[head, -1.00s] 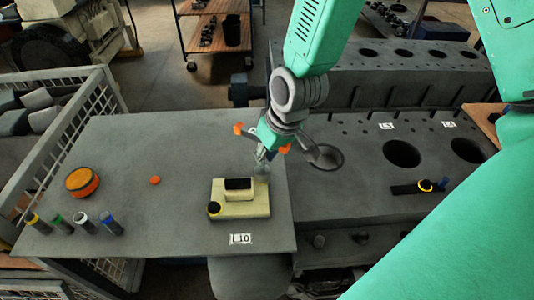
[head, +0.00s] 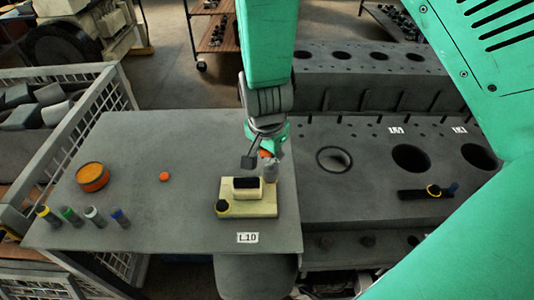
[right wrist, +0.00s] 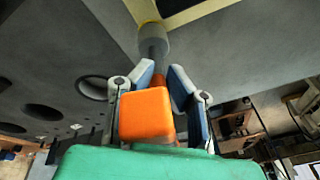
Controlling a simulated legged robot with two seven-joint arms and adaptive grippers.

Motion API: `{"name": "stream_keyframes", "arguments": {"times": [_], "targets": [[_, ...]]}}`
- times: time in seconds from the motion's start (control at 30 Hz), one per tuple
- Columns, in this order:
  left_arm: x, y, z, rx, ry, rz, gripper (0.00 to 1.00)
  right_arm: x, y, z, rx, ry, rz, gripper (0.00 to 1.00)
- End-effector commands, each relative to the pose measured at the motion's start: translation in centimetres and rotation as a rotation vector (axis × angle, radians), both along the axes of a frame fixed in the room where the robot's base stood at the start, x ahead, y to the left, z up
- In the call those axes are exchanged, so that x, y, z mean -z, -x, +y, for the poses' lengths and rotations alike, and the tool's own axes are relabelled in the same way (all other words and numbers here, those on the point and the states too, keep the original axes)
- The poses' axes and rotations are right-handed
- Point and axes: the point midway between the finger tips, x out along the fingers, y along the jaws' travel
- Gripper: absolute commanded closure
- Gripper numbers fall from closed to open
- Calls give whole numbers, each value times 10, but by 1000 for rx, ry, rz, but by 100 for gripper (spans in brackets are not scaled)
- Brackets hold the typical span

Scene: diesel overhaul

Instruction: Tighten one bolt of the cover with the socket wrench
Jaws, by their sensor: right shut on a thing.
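The cream stepped cover (head: 255,208) sits near the right edge of the grey table, with a black block on top. A black bolt (head: 222,206) with a yellow ring stands at its left front corner. My right gripper (head: 266,155) is above the cover's right side. My left gripper is not in view.

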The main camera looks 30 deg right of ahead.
Motion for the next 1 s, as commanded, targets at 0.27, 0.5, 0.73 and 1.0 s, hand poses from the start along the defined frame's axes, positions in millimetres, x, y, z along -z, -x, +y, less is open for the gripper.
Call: {"name": "stream_keyframes", "arguments": {"times": [0.27,0.5,0.73,1.0], "targets": [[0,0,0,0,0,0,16,1,3,1,-51,68,5,100],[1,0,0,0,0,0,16,-13,3,3,-110,62,0,100],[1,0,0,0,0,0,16,-12,3,2,-383,59,-9,100],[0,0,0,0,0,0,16,-11,1,0,-726,56,-18,100]]}}
